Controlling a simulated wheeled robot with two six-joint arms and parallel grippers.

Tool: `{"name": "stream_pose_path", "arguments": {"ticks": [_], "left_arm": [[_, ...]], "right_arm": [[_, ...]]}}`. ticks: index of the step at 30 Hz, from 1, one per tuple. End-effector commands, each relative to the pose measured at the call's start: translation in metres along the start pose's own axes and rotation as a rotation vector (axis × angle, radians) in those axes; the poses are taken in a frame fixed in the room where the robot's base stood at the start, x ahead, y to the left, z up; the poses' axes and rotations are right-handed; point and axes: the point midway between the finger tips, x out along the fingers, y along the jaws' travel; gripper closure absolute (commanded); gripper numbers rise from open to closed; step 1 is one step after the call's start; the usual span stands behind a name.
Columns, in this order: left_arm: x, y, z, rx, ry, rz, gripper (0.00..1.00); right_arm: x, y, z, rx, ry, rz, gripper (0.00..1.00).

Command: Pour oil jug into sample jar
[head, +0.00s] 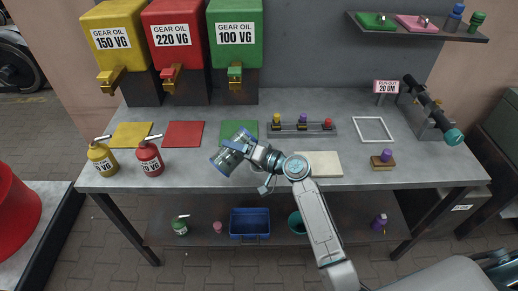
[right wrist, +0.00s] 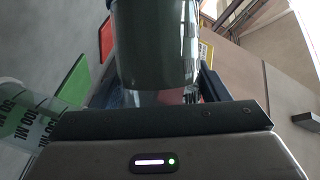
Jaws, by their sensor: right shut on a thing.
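My right gripper (head: 240,147) is over the front of the workbench, in front of the green mat (head: 240,130). It is shut on a dark, glossy round vessel (right wrist: 155,45), which fills the upper middle of the right wrist view. A clear jar with ML marks (right wrist: 30,130) shows at the left of that view, beside the held vessel. In the head view, clear glass (head: 226,160) shows at the fingers, but the fingers and overlap hide where one vessel ends. I cannot tell whether they touch, or whether any liquid is flowing. My left gripper is out of view.
A yellow can (head: 102,158) and a red can (head: 149,158) stand at the bench's left. Three gear oil tanks (head: 236,32) stand behind. A small rack (head: 302,127), a pale board (head: 322,164) and a white frame (head: 373,129) lie to the right. A blue bin (head: 249,222) is below.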

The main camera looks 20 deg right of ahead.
Motion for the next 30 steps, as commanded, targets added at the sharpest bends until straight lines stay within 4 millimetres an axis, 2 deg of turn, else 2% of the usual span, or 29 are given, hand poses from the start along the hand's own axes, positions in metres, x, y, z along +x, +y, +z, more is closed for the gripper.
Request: {"name": "stream_pose_path", "arguments": {"ticks": [30], "left_arm": [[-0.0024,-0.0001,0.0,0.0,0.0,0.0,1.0]], "right_arm": [[-0.0003,-0.0024,-0.0016,0.031,0.005,-0.014,0.58]]}}
